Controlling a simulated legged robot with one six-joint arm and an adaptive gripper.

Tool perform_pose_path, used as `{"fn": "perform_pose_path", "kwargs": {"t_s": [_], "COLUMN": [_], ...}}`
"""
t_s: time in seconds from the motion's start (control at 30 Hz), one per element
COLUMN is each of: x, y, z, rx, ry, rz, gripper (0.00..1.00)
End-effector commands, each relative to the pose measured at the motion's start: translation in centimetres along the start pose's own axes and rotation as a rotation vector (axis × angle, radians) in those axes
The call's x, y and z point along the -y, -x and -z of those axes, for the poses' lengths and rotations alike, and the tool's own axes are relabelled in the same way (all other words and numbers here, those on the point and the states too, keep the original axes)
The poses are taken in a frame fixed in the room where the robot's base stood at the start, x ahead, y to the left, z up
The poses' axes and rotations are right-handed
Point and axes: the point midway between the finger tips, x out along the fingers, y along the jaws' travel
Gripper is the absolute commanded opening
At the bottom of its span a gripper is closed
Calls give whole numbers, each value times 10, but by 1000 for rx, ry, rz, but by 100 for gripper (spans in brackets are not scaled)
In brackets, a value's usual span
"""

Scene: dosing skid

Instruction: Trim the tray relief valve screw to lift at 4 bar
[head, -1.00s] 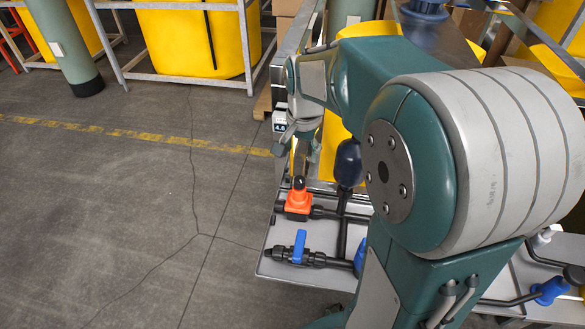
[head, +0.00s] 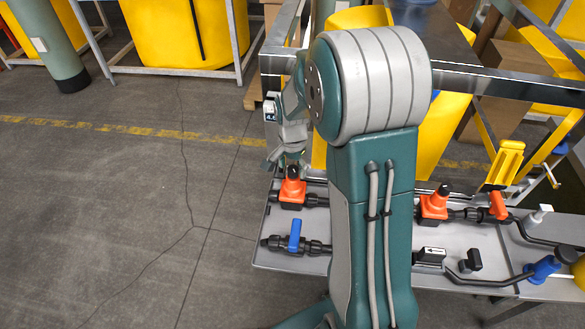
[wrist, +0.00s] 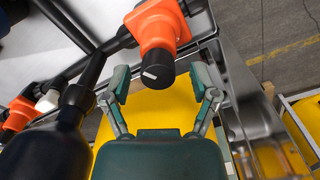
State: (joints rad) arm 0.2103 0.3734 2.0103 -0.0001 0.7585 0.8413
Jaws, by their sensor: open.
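The left orange relief valve (head: 291,191) stands on the grey tray (head: 262,225), with a black screw cap (head: 293,172) on top. In the wrist view, the orange body (wrist: 160,25) and its black cap with a white mark (wrist: 158,68) show close up. My gripper (head: 284,160) is just above this valve in the head view. In the wrist view my gripper (wrist: 165,82) is open, with the cap in line between its fingers; contact cannot be told. A small display (head: 270,112) behind shows a number starting with 4; its last digit is unclear.
A blue-handled valve (head: 295,237) lies in front. A second orange valve (head: 434,206) with a black cap is farther right. A dark bulb-shaped vessel (wrist: 45,140) is close to my gripper. A metal frame (head: 470,82) stands behind. Floor at left is clear.

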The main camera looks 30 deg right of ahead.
Motion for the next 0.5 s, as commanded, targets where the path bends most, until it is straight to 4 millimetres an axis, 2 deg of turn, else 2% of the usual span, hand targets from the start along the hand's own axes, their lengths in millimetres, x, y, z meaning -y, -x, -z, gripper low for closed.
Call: {"fn": "perform_pose_path", "kwargs": {"t_s": [0.33, 0.37, 0.4, 0.47, 0.5], "x": [0, 0, 0, 0, 0], "y": [-6, -6, -6, -6, -6], "z": [0, 0, 0, 0, 0], "rx": [-1, -1, -1, -1, -1], "ry": [0, 0, 0, 0, 0], "rz": [1, 1, 1, 1, 1], "gripper": [76, 67, 50, 23, 5]}}
